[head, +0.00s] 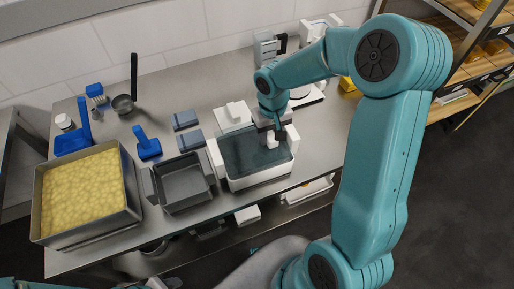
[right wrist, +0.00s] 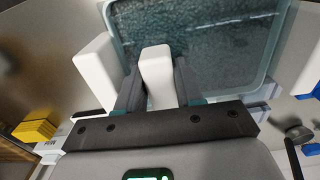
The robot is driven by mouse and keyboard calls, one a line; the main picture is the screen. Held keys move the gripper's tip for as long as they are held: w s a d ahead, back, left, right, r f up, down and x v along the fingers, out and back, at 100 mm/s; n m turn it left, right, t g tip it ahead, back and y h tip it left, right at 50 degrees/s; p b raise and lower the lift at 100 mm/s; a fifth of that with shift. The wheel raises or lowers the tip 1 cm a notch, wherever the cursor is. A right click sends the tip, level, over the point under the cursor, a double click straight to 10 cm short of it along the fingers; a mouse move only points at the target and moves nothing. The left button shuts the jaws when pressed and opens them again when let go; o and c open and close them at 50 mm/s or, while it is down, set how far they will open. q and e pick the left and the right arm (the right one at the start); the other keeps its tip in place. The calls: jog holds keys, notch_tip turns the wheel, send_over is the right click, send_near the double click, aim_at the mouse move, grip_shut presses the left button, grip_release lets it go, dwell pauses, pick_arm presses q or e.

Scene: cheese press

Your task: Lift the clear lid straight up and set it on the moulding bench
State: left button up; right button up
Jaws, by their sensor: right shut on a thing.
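The clear lid (head: 246,157) is a dark-tinted see-through panel on a white box-shaped machine (head: 262,180) at the front of the steel bench (head: 235,91). It also fills the top of the right wrist view (right wrist: 215,40). My right gripper (head: 277,136) is over the lid's back right part. In the right wrist view my right gripper (right wrist: 158,88) has its dark fingers on both sides of a white handle block (right wrist: 157,66) by the lid's edge, shut on it. I cannot tell whether the lid is raised from the machine. My left gripper does not show.
A grey empty tray (head: 181,184) stands close left of the machine, and a tub of yellow curds (head: 85,190) farther left. A blue scoop (head: 146,144) and blue-grey blocks (head: 188,130) lie behind. White equipment (head: 303,95) stands at the back right.

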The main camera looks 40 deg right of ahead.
jog(key=shift+w+d+r, duration=0.1)
jog(key=shift+w+r, duration=0.05)
jog(key=shift+w, duration=0.05)
notch_tip(320, 180, up, 2)
jog(key=shift+s+r+p, duration=0.1)
jog(key=shift+s+p, duration=0.05)
jog(key=shift+p, duration=0.8)
jog(key=shift+r+p, duration=0.45)
jog(key=shift+r, duration=0.15)
jog(key=shift+r+p, duration=1.2)
jog(key=shift+r, duration=0.55)
